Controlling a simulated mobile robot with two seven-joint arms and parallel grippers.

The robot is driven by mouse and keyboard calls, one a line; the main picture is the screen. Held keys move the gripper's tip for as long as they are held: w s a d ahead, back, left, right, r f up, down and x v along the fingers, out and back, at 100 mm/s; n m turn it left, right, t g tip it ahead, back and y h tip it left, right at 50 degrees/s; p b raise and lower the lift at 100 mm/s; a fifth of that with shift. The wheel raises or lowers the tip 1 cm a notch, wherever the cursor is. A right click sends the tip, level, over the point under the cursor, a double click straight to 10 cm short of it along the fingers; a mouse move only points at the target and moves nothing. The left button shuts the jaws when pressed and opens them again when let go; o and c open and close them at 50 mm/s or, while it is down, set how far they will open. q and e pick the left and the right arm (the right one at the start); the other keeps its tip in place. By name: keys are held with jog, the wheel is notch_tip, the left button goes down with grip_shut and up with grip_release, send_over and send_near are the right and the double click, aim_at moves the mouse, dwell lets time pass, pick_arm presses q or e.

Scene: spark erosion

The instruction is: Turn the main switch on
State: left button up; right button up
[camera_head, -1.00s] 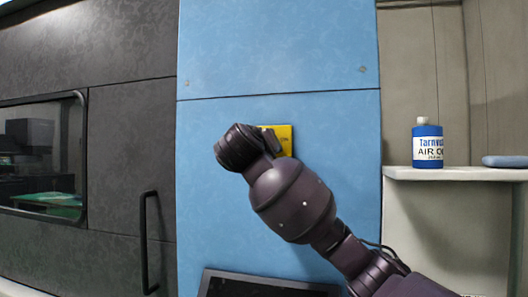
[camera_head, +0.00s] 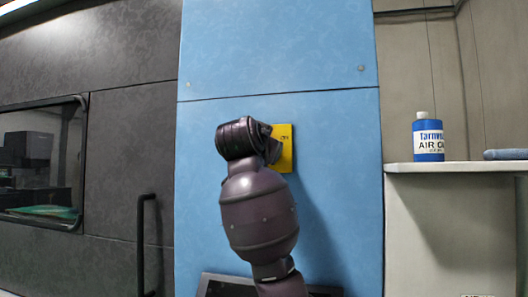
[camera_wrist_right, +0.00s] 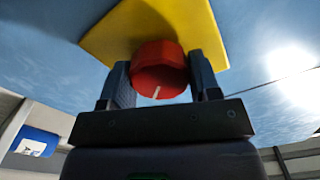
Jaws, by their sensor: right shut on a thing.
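The main switch is a red rotary knob (camera_wrist_right: 160,72) on a yellow plate (camera_head: 284,147), which is fixed to a blue panel (camera_head: 345,150). In the right wrist view the knob sits between the two fingers of my right gripper (camera_wrist_right: 160,82), which is shut on it. A white mark shows on the lower part of the knob's face. In the head view my right wrist and hand cover the knob and part of the plate. The plate also shows in the wrist view (camera_wrist_right: 110,40). My left gripper is in neither view.
A dark cabinet with a window and a black vertical handle (camera_head: 141,245) is left of the panel. A blue bottle (camera_head: 428,140) stands on a white shelf (camera_head: 450,167) at the right. A dark screen edge (camera_head: 225,287) shows below the panel's middle.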

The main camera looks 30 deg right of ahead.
jog(key=m, duration=0.3)
jog(key=shift+m, duration=1.5)
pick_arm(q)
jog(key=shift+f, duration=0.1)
pick_arm(e)
jog(key=shift+m, duration=1.1)
jog(key=o, duration=0.8)
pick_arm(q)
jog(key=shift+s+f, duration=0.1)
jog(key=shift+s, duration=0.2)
pick_arm(e)
jog(key=shift+o, duration=0.6)
jog(key=shift+s, duration=0.1)
